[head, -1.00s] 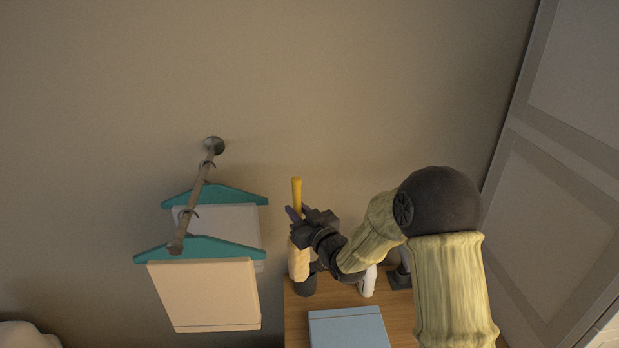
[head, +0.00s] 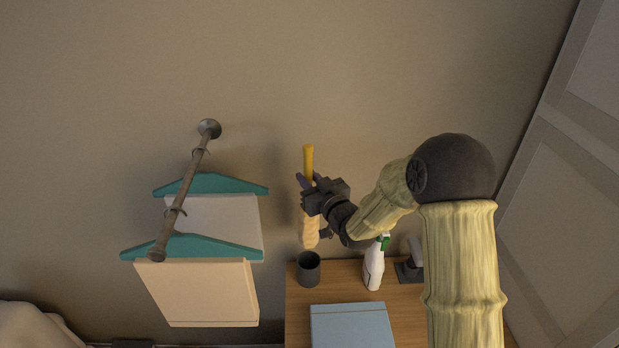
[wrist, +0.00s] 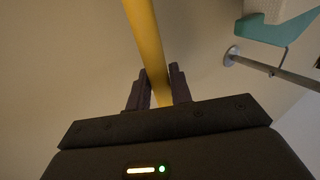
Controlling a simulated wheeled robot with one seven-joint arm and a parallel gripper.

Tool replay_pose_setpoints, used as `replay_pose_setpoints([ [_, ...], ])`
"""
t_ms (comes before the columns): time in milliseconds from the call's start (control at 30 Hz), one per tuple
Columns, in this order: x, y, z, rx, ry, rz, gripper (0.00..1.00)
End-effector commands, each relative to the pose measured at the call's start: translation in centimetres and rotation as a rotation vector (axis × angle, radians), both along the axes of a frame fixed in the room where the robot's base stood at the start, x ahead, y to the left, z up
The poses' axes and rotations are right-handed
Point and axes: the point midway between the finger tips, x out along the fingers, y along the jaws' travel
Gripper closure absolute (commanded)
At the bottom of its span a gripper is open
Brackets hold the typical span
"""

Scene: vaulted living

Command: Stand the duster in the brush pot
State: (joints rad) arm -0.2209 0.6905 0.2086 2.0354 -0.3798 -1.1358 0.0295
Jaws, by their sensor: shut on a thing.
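The duster has a yellow handle (head: 309,160) and a pale tan head (head: 309,232) that hangs downward. My gripper (head: 306,188) is shut on the handle and holds the duster roughly upright in the air. In the wrist view the yellow handle (wrist: 147,40) runs between the two dark fingers (wrist: 157,90), and the duster's head is out of sight. The dark grey brush pot (head: 308,271) stands at the back left of the wooden table. Its open mouth shows in the head view. The duster's head appears just above the pot, apart from it in the picture.
A white spray bottle (head: 374,265) with a green top and a dark grey object (head: 409,270) stand right of the pot on the wooden table (head: 345,275). A blue box (head: 350,326) lies in front. Teal hangers (head: 190,247) with folded cloths hang from a wall rod at left.

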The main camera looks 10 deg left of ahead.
Motion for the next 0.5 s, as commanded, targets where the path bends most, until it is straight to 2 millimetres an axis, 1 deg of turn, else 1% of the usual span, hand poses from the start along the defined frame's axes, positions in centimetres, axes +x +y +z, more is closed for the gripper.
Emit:
replay_pose_setpoints([
  [267,0.0,0.0,-0.8,-0.001,0.001,0.0,1.0],
  [500,0.0,0.0,-2.4,-0.001,0.001,0.0,1.0],
])
